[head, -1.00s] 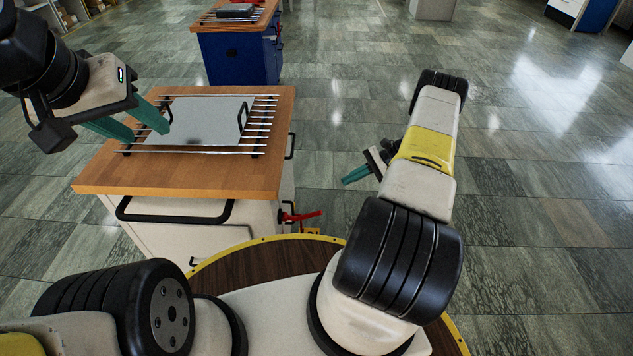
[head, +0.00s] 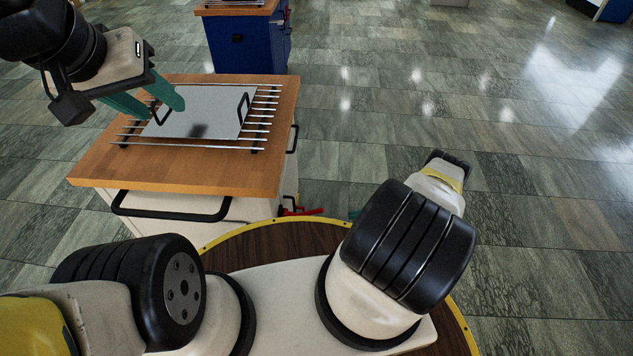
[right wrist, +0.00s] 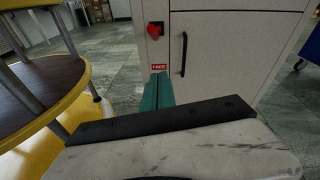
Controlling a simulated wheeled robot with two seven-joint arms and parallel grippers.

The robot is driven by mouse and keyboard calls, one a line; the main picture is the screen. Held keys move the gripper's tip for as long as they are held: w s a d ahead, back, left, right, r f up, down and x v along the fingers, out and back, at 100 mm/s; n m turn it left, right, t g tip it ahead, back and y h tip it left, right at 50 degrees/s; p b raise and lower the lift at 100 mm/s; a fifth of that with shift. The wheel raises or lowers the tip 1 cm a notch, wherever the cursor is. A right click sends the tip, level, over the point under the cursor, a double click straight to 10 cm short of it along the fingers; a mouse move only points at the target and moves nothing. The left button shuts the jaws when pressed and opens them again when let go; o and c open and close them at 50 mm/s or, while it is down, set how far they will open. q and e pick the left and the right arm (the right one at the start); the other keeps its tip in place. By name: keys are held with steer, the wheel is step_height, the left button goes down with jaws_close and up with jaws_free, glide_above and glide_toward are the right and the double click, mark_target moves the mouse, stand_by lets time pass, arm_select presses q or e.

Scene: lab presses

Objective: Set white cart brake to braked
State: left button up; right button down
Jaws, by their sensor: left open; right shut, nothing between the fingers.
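The white cart (head: 155,209) with a wooden top stands left of centre in the head view. Its red brake lever (head: 300,211) sticks out to the right at the cart's lower side. In the right wrist view the red lever (right wrist: 154,31) sits on the white panel above a red label reading FREE (right wrist: 159,67). My right gripper (right wrist: 158,76) is shut and empty, in front of the panel and below the lever in the picture. In the head view only a teal bit of it (head: 354,214) shows.
A grey plate with black handles (head: 215,115) lies on a metal rack on the cart top. A black vertical handle (right wrist: 183,54) is right of the lever in the right wrist view. A blue cart (head: 245,43) stands behind. The floor to the right is clear.

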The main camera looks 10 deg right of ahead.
steer(key=w+a+r, duration=0.1)
steer(key=w+a, duration=0.1)
steer(key=a, duration=0.9)
steer(key=shift+a+r, duration=0.2)
steer(key=shift+r, duration=0.15)
